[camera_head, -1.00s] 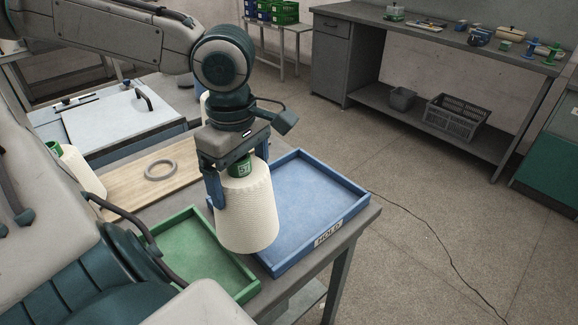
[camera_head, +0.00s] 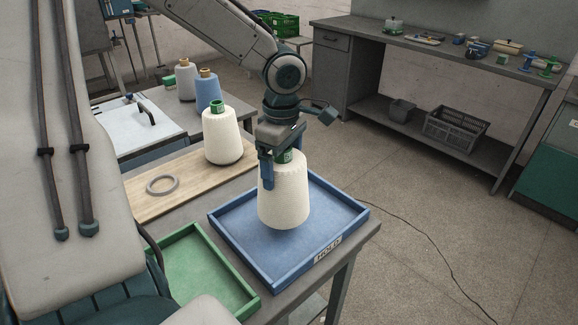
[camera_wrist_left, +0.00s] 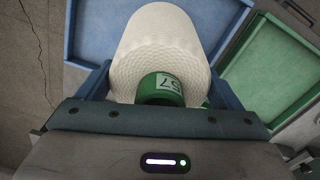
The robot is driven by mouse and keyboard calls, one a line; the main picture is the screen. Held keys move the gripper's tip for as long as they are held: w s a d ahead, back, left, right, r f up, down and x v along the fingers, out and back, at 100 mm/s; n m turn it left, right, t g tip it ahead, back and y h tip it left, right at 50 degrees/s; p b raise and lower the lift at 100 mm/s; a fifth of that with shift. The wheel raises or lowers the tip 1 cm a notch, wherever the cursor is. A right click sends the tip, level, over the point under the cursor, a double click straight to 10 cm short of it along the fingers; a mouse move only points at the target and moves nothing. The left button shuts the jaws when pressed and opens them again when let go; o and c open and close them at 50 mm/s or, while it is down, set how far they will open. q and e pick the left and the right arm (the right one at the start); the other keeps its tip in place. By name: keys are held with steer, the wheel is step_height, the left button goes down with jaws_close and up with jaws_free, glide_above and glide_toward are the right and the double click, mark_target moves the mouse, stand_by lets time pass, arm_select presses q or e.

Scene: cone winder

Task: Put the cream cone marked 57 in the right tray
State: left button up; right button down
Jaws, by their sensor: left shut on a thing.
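My left gripper (camera_head: 284,166) is shut on the cream cone (camera_head: 285,203), around its upper end. The cone is upright with a green tip; the label on the tip reads 57 in the left wrist view (camera_wrist_left: 164,84). In the head view the cone is over the middle of the blue tray (camera_head: 352,226), the right one, labelled HOLD. I cannot tell whether its base touches the tray floor. The green tray (camera_head: 243,292) is left of the blue one and looks empty. My right gripper is not in view.
Another cream cone (camera_head: 222,140) with a green tip stands on the wooden board (camera_head: 195,188), near a grey ring (camera_head: 162,185). A blue cone (camera_head: 208,92) and a grey cone (camera_head: 187,80) stand behind. Floor is open right of the table.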

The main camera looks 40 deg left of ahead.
arm_select(q)
steer(key=shift+w+a+f, duration=0.1)
steer(key=shift+w+a, duration=0.05)
steer(key=shift+w, duration=0.5)
steer(key=shift+w+a+f, duration=0.1)
steer(key=shift+w+a, duration=0.05)
steer(key=shift+w, duration=0.45)
step_height(320, 180, down, 3)
steer(key=shift+s+r, duration=0.15)
steer(key=shift+r, duration=0.05)
steer(key=shift+f, duration=0.4)
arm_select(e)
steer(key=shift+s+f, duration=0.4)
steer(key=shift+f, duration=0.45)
arm_select(q)
steer(key=o, duration=0.9)
steer(key=shift+f, duration=0.1)
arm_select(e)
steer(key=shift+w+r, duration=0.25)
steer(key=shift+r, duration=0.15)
